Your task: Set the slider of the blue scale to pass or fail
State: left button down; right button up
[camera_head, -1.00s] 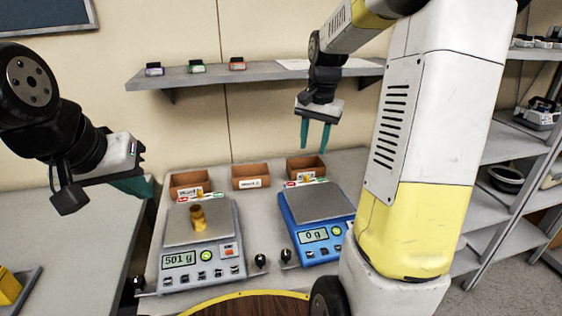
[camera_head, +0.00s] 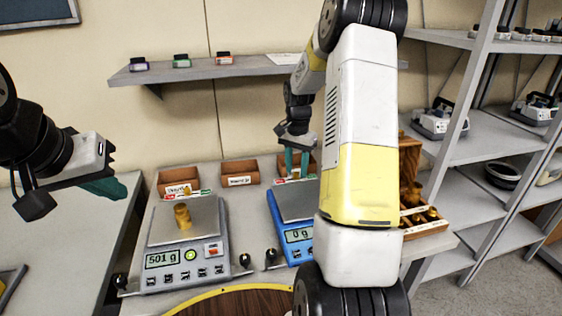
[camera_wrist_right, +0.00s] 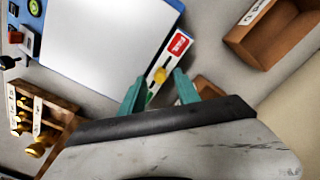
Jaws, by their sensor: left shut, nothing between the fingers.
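The blue scale (camera_head: 299,236) reads 0 g and its plate (camera_head: 296,203) is empty; my right arm covers its right part. My right gripper (camera_head: 297,172) is open and points down over the strip. In the right wrist view its teal fingertips (camera_wrist_right: 156,80) stand on either side of the knob; whether they touch it I cannot tell. My left gripper (camera_head: 112,188) is shut and empty at the left.
A grey scale (camera_head: 188,245) reading 501 g bears a brass weight (camera_head: 183,216). Brown boxes (camera_head: 240,173) stand along the wall, one close behind the right gripper. A wooden weight case (camera_head: 425,225) is right of my right arm. A wall shelf (camera_head: 200,73) hangs above.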

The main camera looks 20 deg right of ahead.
jog(key=shift+f, duration=0.3)
grip_shut()
dwell(1.3)
